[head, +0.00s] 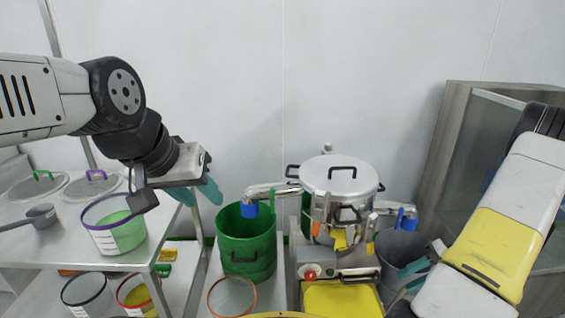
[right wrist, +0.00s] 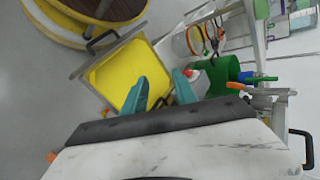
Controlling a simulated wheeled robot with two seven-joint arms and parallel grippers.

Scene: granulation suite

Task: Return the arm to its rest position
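My left gripper (head: 197,192) hangs at the right edge of the steel table, its teal fingers spread apart with nothing visible between them. My left arm reaches in from the left above the table. My right gripper (head: 411,276) is low on the right, beside the grey bucket, partly hidden by my white and yellow right arm. In the right wrist view, the teal fingers of my right gripper (right wrist: 161,92) are apart and empty, with the yellow tray beyond them.
A steel table (head: 50,246) holds a purple-rimmed tub (head: 116,235), lids and a scoop. A green bin (head: 247,250), a lidded steel vessel (head: 341,181), a grey bucket (head: 402,250) and a yellow tray (head: 342,300) stand ahead. A grey cabinet (head: 452,150) is at right.

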